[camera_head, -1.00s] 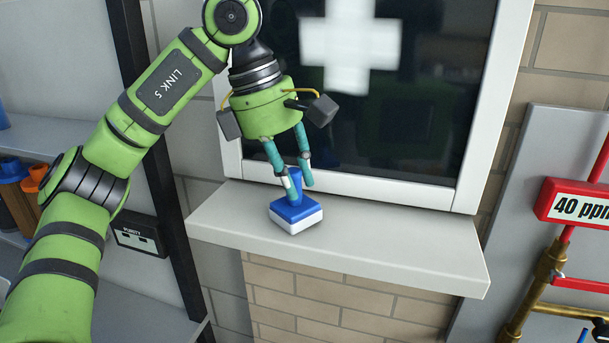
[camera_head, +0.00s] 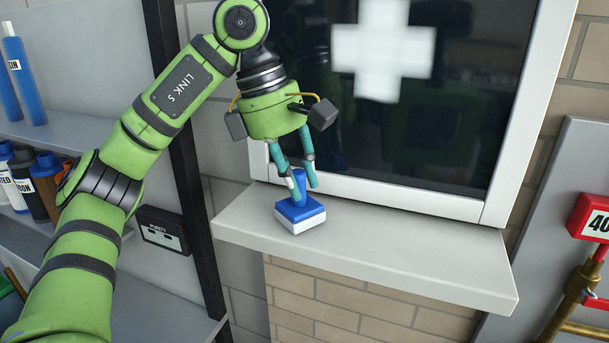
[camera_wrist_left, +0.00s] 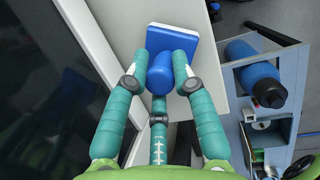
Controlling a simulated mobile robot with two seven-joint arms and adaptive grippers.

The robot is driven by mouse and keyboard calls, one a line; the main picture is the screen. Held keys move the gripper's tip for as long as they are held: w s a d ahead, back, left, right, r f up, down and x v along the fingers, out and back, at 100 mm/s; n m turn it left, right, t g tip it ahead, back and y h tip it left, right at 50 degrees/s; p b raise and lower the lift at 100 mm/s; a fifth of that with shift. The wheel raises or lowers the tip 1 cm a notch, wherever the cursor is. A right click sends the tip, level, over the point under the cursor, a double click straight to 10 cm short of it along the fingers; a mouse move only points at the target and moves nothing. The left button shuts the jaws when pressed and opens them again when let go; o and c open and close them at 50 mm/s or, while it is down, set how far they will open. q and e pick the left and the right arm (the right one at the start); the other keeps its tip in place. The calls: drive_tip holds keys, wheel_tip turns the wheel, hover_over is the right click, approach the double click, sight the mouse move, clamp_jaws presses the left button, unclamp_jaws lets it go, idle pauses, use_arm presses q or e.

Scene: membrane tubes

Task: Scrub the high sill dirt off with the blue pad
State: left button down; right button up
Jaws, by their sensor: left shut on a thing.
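The blue pad (camera_head: 300,214) has a blue top, a white lower layer and an upright blue handle. It is on or just above the left part of the pale grey high sill (camera_head: 400,248); I cannot tell if it touches. My left gripper (camera_head: 304,188) is shut on the handle from above. In the left wrist view, the teal fingers (camera_wrist_left: 160,70) flank the blue handle, with the pad (camera_wrist_left: 175,42) beyond. No dirt shows on the visible sill; the pad and fingers hide a patch. My right gripper is out of view.
A white-framed dark window (camera_head: 410,110) rises behind the sill. Shelves with bottles (camera_head: 45,185) and a dark post (camera_head: 190,170) stand at left. A red gauge (camera_head: 592,217) and brass pipes are at right. The right part of the sill is clear.

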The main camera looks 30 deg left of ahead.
use_arm(q)
drive_tip(key=shift+w+d, duration=0.1)
drive_tip(key=shift+d, duration=0.05)
drive_tip(key=shift+w+d+f, duration=0.1)
drive_tip(key=shift+w+d, duration=0.1)
drive_tip(key=shift+d, duration=1.15)
drive_tip(key=shift+d, duration=0.2)
drive_tip(key=shift+w+d+p, duration=0.15)
drive_tip(key=shift+d+p, duration=0.05)
drive_tip(key=shift+d, duration=0.45)
drive_tip(key=shift+w+d+p, duration=0.15)
drive_tip(key=shift+d+p, duration=0.05)
drive_tip(key=shift+d, duration=0.45)
drive_tip(key=shift+w+d+p, duration=0.15)
drive_tip(key=shift+d, duration=0.45)
drive_tip(key=shift+w+d+p, duration=0.15)
drive_tip(key=shift+d, duration=0.65)
drive_tip(key=shift+d, duration=0.1)
